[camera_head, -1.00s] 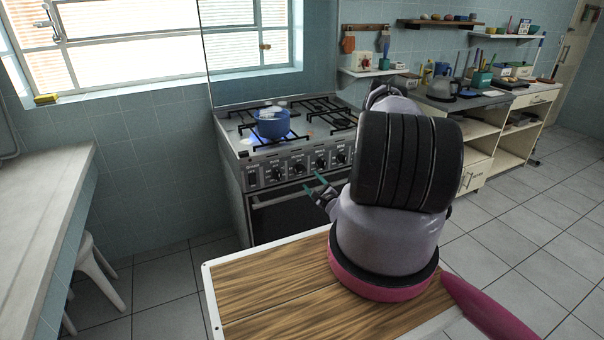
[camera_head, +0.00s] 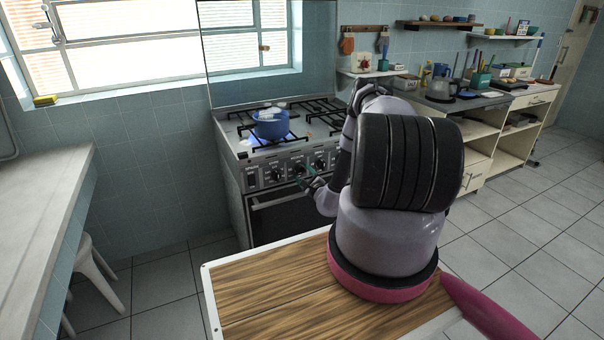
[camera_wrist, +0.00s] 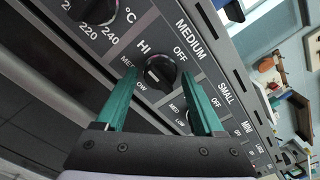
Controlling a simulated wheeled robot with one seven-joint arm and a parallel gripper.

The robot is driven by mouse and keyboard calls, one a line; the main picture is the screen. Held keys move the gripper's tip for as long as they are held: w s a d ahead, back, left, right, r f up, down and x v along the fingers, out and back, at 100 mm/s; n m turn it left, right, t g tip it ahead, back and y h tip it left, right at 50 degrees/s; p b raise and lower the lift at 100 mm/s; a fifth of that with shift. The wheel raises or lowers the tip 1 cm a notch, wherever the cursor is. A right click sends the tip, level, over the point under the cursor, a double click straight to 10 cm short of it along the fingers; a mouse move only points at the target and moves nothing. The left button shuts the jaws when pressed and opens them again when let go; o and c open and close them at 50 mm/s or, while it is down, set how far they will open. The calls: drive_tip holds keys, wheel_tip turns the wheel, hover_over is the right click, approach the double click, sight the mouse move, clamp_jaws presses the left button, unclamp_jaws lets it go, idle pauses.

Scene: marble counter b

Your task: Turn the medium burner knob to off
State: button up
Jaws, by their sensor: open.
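The medium burner knob (camera_wrist: 160,72) is black and round, below the word MEDIUM in the wrist view, with OFF, HI, MED and LOW printed around it. Its exact pointer setting is hard to read. My gripper (camera_wrist: 160,80) has two teal fingers, open, one on each side of the knob. Gaps seem to remain between fingers and knob; I cannot tell whether either touches. In the head view my gripper (camera_head: 307,178) is at the stove's front panel, partly covering the knobs. A blue pot (camera_head: 271,125) sits on the left front burner with a blue flame beneath it.
The oven knob with temperature numbers (camera_wrist: 98,10) is beside the medium knob, and the small burner's labels (camera_wrist: 218,95) are on the other side. A wooden-topped surface (camera_head: 270,285) lies below my arm. Shelves and a counter (camera_head: 500,95) stand at the right.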

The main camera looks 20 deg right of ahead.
drive_tip(key=c, duration=0.8)
drive_tip(key=m, duration=0.5)
drive_tip(key=shift+m, duration=0.3)
drive_tip(key=m, duration=0.3)
drive_tip(key=shift+m, duration=1.3)
